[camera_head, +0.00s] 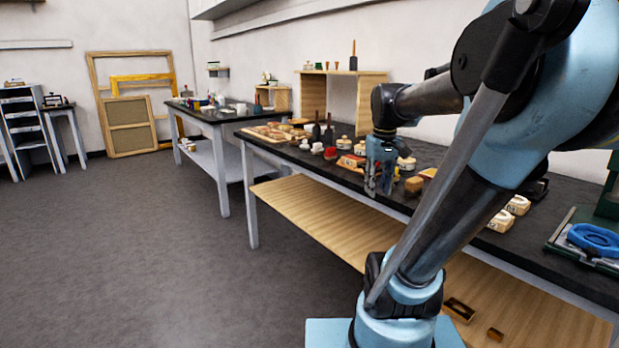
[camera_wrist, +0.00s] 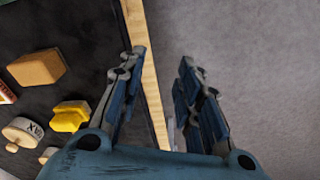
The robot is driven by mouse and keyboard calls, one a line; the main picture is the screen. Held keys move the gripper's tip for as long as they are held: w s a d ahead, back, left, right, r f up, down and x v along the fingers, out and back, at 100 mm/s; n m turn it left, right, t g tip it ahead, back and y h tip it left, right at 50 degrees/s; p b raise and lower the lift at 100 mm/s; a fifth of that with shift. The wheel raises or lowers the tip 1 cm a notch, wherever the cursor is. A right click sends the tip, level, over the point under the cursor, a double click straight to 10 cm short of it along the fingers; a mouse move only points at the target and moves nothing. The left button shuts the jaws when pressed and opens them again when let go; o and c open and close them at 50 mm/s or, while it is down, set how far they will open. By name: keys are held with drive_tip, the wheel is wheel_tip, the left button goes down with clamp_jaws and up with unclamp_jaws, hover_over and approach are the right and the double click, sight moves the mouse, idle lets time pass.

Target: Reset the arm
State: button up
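My arm fills the right side of the head view and reaches over the front of a dark-topped workbench (camera_head: 450,160). My gripper (camera_head: 378,192) hangs down at the bench's front edge. In the wrist view my gripper (camera_wrist: 165,65) has its two fingers apart, with nothing between them. The gripper touches nothing that I can see.
In the wrist view a tan block (camera_wrist: 37,69), a yellow block (camera_wrist: 70,116) and a round labelled container (camera_wrist: 22,131) lie on the bench left of the gripper. The floor at left (camera_head: 130,250) is clear.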

drive_tip(key=s+a+f+m, duration=0.1)
drive_tip(key=s+f+m, duration=0.1)
drive_tip(key=s+f, duration=1)
wheel_tip(320, 180, down, 3)
drive_tip(key=shift+s+f+m+t, duration=0.1)
drive_tip(key=shift+s+m+t, duration=0.25)
drive_tip(key=shift+m+t, duration=0.05)
